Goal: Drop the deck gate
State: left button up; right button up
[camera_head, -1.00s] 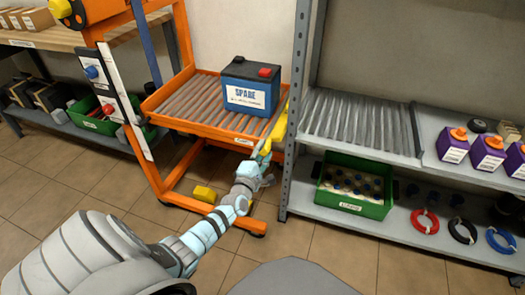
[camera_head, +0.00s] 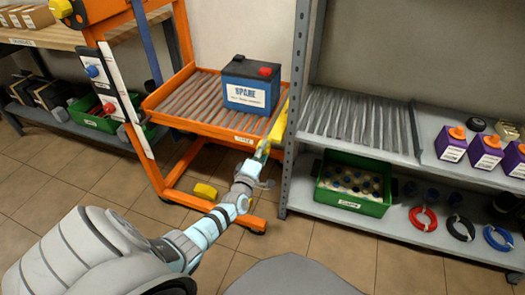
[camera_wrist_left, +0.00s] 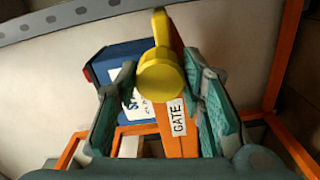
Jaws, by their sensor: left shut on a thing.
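The deck gate (camera_head: 278,122) is a yellow bar along the right end of the orange lift deck (camera_head: 190,126), standing up beside the shelf. In the left wrist view, a yellow round knob (camera_wrist_left: 160,76) and an orange part with a "GATE" label (camera_wrist_left: 178,118) lie between my fingers. My left gripper (camera_head: 263,153) is at the near end of the gate, shut on it; it also shows in the left wrist view (camera_wrist_left: 160,64). The exact contact is partly hidden. A blue battery (camera_head: 248,85) marked as spare sits upright on the deck rollers. My right gripper is not in view.
A grey shelf (camera_head: 285,185) stands close right of the deck, with an empty roller bay (camera_head: 355,120) at similar height. Below is a green crate (camera_head: 352,206) of bottles. Purple containers (camera_head: 486,153) stand further right. A workbench (camera_head: 40,38) is at the left.

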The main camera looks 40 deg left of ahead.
pick_arm(q)
jog(key=shift+f, duration=0.1)
jog(key=o, duration=1.1)
jog(key=shift+o, duration=0.2)
jog(key=v, duration=1.2)
